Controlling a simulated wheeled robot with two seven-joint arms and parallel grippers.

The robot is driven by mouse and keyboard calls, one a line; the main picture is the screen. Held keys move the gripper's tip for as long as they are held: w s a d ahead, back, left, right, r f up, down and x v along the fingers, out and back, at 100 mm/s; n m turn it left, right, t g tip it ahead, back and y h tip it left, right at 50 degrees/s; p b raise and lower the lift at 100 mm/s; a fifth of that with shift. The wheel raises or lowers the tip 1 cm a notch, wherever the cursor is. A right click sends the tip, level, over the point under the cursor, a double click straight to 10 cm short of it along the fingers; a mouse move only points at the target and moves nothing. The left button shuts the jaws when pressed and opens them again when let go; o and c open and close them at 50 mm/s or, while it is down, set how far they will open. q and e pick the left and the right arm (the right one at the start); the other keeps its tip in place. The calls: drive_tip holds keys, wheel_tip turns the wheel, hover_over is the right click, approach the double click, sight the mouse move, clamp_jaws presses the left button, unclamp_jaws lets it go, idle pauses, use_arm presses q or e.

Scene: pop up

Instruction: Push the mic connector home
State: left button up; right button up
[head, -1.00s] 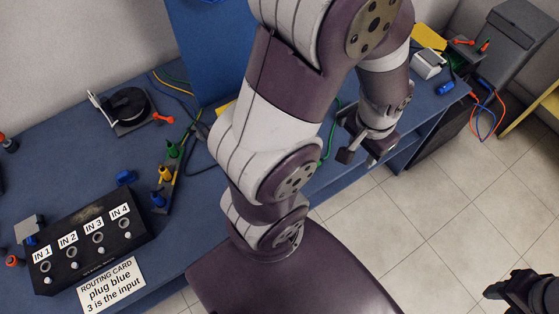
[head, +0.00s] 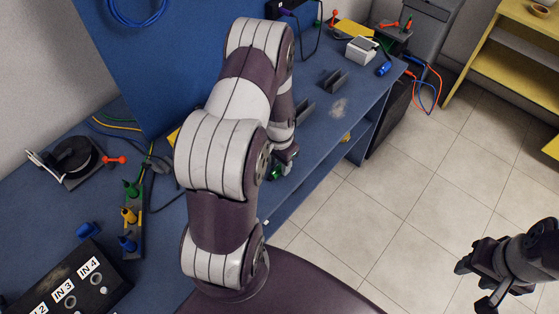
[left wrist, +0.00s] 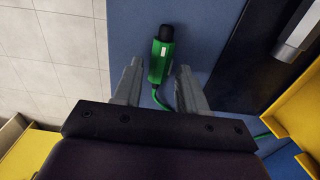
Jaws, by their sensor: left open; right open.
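A green connector with a black end (left wrist: 161,52) lies on the blue bench in the left wrist view. A pale label is on its side and a green cable leaves its near end. My left gripper (left wrist: 157,82) is open, with one finger on either side of the connector's cable end; whether they touch it I cannot tell. In the head view my left gripper (head: 287,156) is low at the bench's front edge, partly hidden by my arm, with a bit of green (head: 275,173) beside it. My right gripper (head: 478,277) is open and empty above the floor.
A black box (head: 75,285) with labelled jacks, IN 4 readable, is at lower left. Green, yellow and blue plugs (head: 130,215) stand in a rack beside it. Grey brackets (head: 335,80) and a blue cylinder (head: 384,68) are on the bench further right.

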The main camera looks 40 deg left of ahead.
sight(279, 168)
use_arm(q)
wheel_tip(279, 168, down, 2)
drive_tip(key=shift+f+b, duration=0.1)
drive_tip(key=shift+b, duration=0.5)
drive_tip(key=shift+s+r+p, duration=0.1)
drive_tip(key=shift+r+p, duration=0.35)
drive_tip(key=c, duration=0.4)
clamp_jaws()
drive_tip(key=shift+r, duration=0.1)
use_arm(e)
drive_tip(key=shift+s+f, duration=0.1)
drive_tip(key=shift+f, duration=0.5)
use_arm(q)
wheel_tip(279, 168, up, 5)
drive_tip(key=p, duration=0.4)
drive_tip(key=shift+p, duration=0.4)
use_arm(e)
wheel_tip(279, 168, up, 4)
drive_tip(key=shift+r, duration=0.1)
